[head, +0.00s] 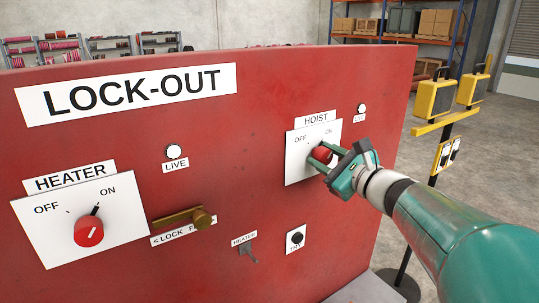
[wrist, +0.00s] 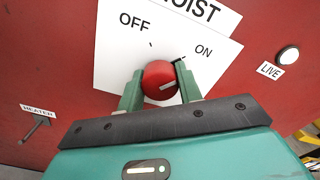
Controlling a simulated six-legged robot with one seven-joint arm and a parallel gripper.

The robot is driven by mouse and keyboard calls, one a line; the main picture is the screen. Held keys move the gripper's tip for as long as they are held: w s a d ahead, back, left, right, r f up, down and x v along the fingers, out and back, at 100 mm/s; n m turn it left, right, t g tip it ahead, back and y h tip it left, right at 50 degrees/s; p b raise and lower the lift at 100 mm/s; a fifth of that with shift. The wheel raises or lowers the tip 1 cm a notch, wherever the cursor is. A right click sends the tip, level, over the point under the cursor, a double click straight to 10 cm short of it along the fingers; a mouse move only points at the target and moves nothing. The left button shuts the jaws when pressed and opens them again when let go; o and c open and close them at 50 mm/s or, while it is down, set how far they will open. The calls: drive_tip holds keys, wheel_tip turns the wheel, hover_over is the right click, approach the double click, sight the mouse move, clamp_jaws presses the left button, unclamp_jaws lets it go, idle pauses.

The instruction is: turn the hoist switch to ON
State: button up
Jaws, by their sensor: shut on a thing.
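The hoist switch is a red knob (head: 322,154) on a white plate (head: 298,170) marked OFF and ON, at the right of the red lock-out panel. In the wrist view the knob (wrist: 157,75) sits between the two green fingers of my gripper (wrist: 159,90), which is shut on it. A white line shows on the knob's lower right. A black tip shows just beside the right finger, towards ON; the finger hides part of that area. My gripper (head: 322,158) also shows at the knob in the head view. The hoist LIVE lamp (head: 362,108) looks pale white.
The heater switch (head: 89,232) at left has its black pointer towards ON. A brass lock bar (head: 185,217), a small heater lever (head: 247,250) and a black TRY button (head: 297,238) are lower on the panel. Yellow boxes (head: 434,98) stand on a post at right.

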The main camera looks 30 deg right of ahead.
drive_tip(key=o, duration=1)
drive_tip(key=shift+w, duration=0.1)
drive_tip(key=s, duration=1.4)
drive_tip(key=shift+d, duration=0.2)
drive_tip(key=w+a+f+n+g+y, duration=0.2)
drive_tip(key=w+a+f+n+g, duration=0.1)
drive_tip(key=a+n, duration=0.3)
drive_tip(key=w+a+f+n+g+y, duration=0.2)
drive_tip(key=a+f+n+g+y, duration=0.15)
drive_tip(key=a, duration=0.45)
drive_tip(key=s+a+f+n+g+h, duration=0.1)
drive_tip(key=a+f+n+g+h, duration=0.2)
drive_tip(key=n, duration=0.6)
drive_tip(key=s+a+f+n+g+h, duration=0.1)
drive_tip(key=a+f+n+g+h, duration=0.2)
drive_tip(key=a+f+n, duration=0.3)
drive_tip(key=a+n, duration=0.4)
drive_tip(key=shift+s+a+f, duration=0.2)
drive_tip(key=shift+s+f, duration=0.05)
drive_tip(key=shift+f, duration=0.1)
